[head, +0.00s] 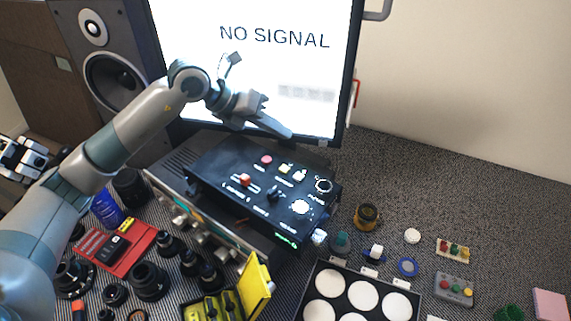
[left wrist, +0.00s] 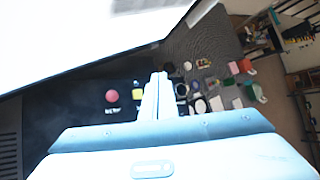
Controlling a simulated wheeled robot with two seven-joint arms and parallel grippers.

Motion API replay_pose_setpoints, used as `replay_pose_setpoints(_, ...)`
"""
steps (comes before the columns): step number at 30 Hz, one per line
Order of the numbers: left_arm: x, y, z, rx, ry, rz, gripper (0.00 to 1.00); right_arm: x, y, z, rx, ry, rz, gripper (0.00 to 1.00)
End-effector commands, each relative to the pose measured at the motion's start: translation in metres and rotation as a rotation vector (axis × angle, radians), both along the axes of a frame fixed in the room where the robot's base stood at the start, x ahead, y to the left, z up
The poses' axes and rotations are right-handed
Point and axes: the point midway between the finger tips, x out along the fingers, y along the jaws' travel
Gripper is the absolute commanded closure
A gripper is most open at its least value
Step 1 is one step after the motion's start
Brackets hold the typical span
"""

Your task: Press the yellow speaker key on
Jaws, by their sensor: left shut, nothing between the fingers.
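A black control box (head: 225,160) stands in front of the screen. On its top are a round red button (head: 266,159) and two small yellowish keys, one left (head: 284,168) and one paler on the right (head: 299,175). Their labels are too small to read, so I cannot tell which is the speaker key. My left gripper (head: 288,134) is shut and empty, above the box's far edge, behind the keys and apart from them in the head view. In the left wrist view its fingers (left wrist: 159,78) hide part of the panel; a yellow key (left wrist: 138,94) shows just left of them, beside the red button (left wrist: 112,96).
A large screen (head: 260,60) reading NO SIGNAL stands close behind the gripper. A speaker (head: 112,80) is at the left. The box also bears an orange-red switch (head: 245,180) and knobs. Lens parts, a red tray (head: 125,258) and a palette (head: 318,290) crowd the front.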

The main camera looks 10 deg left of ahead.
Motion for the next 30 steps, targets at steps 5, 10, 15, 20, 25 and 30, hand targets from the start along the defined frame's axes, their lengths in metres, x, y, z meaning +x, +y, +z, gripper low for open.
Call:
replay_pose_setpoints(5,0.0,0.0,0.0,0.0,0.0,0.0,1.0,0.0,0.0,0.0,0.0,0.0,0.0,1.0)
replay_pose_setpoints(10,0.0,0.0,-0.004,0.0,0.001,0.0,1.0,0.0,0.0,-0.002,0.0,0.0,0.0,1.0)
replay_pose_setpoints(15,0.0,0.0,-0.015,0.0,0.001,0.0,1.0,0.0,0.0,-0.007,0.0,0.0,0.0,1.0)
replay_pose_setpoints(20,0.0,0.0,-0.031,0.0,0.001,0.001,1.0,0.001,0.0,-0.015,0.0,0.0,0.0,1.0)
replay_pose_setpoints(25,0.0,0.0,-0.052,0.0,0.002,0.0,1.0,0.0,0.001,-0.025,0.001,-0.001,-0.001,1.0)
replay_pose_setpoints(30,0.0,0.0,-0.072,-0.001,0.001,0.0,1.0,0.001,0.001,-0.037,0.001,-0.001,-0.001,1.0)
